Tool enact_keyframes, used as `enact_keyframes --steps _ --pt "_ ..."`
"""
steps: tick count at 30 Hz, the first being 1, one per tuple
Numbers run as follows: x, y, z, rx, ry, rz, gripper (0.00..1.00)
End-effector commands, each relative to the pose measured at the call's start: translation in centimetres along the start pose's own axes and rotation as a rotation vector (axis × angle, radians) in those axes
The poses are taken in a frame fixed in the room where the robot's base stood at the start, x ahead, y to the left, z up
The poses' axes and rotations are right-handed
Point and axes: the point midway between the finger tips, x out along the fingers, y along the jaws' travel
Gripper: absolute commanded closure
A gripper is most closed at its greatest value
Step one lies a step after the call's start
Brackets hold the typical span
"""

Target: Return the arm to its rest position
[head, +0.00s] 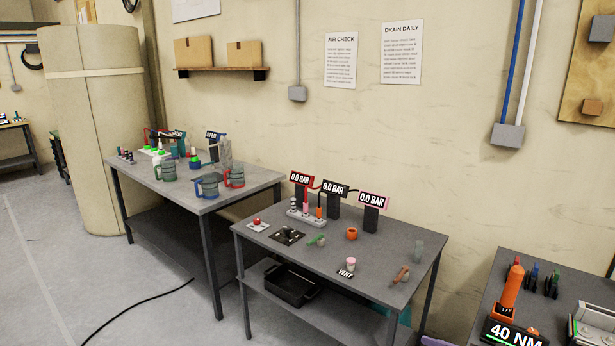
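My arm and gripper do not show in the head view, so their pose and whether the gripper is open or shut are hidden. The view looks across a near grey bench (375,293) against the beige wall. On it stand three displays reading 0.0 BAR, a grey block (305,217) with coloured plugs, a black plate (287,236) with knobs, a red button box (257,225), an orange ring (352,234) and a pink-topped piece by a VENT label (346,273).
A second bench (215,201) at left holds several mugs and more displays. A thick beige column (95,130) stands behind it. At lower right, another bench carries an orange tool (510,287) and a 40 NM display (512,333). A black cable (135,306) crosses the open floor at left.

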Motion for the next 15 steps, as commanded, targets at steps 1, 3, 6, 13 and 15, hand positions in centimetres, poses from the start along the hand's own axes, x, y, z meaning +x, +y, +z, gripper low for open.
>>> enact_keyframes --steps 1,3,6,13,15 --pt "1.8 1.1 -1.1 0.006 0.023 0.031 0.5" --pt "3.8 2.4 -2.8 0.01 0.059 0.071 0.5" --pt "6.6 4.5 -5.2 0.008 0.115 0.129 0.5" --pt "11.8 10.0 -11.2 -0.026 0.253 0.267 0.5" --pt "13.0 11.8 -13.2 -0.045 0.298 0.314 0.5"
